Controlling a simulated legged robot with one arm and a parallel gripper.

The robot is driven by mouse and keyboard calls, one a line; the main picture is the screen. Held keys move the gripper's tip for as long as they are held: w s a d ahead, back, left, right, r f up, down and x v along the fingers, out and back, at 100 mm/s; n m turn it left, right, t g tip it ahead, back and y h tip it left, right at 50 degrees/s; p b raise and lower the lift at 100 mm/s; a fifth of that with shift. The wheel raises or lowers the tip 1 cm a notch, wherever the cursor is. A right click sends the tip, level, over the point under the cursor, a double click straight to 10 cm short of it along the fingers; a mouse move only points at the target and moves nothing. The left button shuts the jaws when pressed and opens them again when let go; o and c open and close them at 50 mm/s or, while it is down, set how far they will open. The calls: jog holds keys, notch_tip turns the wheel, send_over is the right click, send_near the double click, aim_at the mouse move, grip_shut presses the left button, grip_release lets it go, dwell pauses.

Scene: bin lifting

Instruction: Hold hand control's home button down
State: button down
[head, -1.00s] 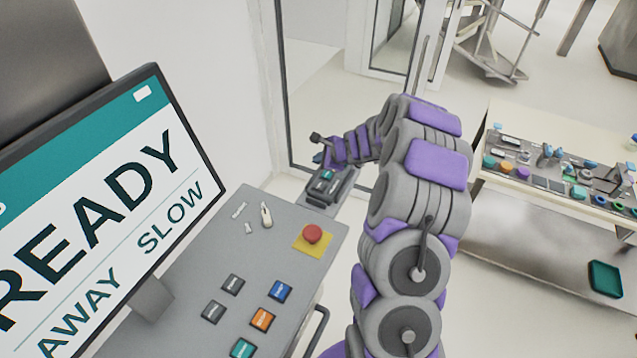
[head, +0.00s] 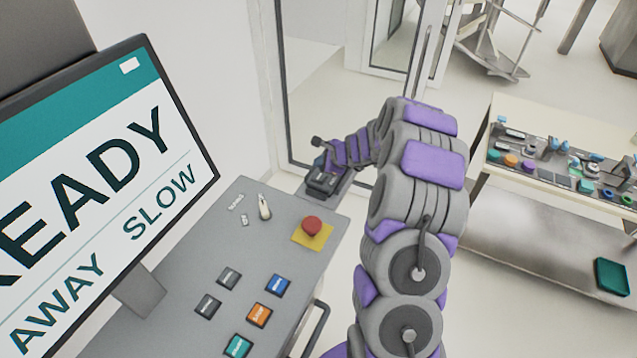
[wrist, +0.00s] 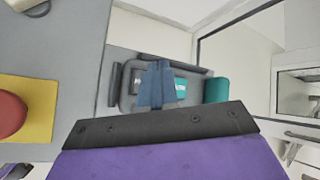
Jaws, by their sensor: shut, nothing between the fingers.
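The hand control (head: 325,184) is a dark grey box at the far right corner of the console in the head view. In the wrist view the hand control (wrist: 130,103) shows a teal button just right of my fingers and a pale label to their left. My gripper (wrist: 156,92) has blue fingers, shut and empty, over the middle of the box's face. In the head view my gripper (head: 318,168) is down at the box and hides most of its face. I cannot tell which button is the home button or whether the fingertips touch or press it.
The grey console (head: 225,250) carries a red emergency button (head: 312,226) on a yellow plate and several coloured buttons. A screen (head: 110,190) reading READY, AWAY and SLOW stands at left. A teal part (wrist: 216,89) sits right of the hand control.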

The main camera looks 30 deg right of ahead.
aim_at(321, 178)
notch_tip(321, 178, down, 2)
jog(key=shift+d+f+b, duration=0.15)
jog(key=shift+b, duration=0.35)
jog(key=shift+d+f, duration=0.15)
jog(key=shift+f, duration=0.15)
jog(key=shift+a, duration=0.2)
dwell(1.2)
jog(key=shift+f+b, duration=0.3)
jog(key=shift+b, duration=0.1)
